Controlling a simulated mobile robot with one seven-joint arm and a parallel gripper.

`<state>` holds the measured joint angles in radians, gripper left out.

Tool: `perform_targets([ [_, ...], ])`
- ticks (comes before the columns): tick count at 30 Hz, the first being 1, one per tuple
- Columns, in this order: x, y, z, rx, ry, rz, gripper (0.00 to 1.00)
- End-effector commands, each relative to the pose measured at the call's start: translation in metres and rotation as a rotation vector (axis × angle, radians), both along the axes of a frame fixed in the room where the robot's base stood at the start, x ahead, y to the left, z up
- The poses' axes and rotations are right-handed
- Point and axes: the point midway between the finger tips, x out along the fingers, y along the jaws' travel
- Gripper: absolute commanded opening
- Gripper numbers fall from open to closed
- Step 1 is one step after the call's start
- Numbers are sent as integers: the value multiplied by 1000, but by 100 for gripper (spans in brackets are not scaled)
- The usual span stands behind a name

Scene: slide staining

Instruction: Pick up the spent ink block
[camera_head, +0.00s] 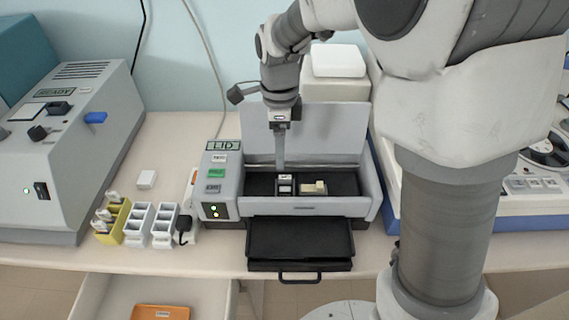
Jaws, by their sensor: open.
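A grey machine (367,190) marked LID stands on the bench with its lid raised. In its dark open bay sit two small blocks: a black-and-white block (285,184) and a beige block (314,188) to its right. I cannot tell from this view which one is the spent ink block. My gripper (280,168) points down into the bay, its tips just above or behind the black-and-white block. Its jaws are open and seen edge-on, with nothing visible held. Whether they touch the block is unclear.
A black tray (300,240) sticks out at the machine's front. An open drawer (210,290) below holds an orange item (160,312). The raised lid (330,130) stands behind the bay.

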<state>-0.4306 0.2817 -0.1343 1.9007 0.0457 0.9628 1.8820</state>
Motion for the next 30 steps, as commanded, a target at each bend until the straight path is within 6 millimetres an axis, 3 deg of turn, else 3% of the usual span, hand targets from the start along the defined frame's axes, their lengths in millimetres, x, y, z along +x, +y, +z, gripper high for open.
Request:
perform_targets([
  [3, -1, -1, -27, -2, 5, 1, 78],
  [9, 0, -1, -58, -2, 2, 1, 78],
  [16, 0, -2, -73, -1, 2, 0, 78],
  [24, 1, -5, -111, -1, 2, 1, 78],
  [30, 2, -4, -118, 0, -1, 2, 78],
])
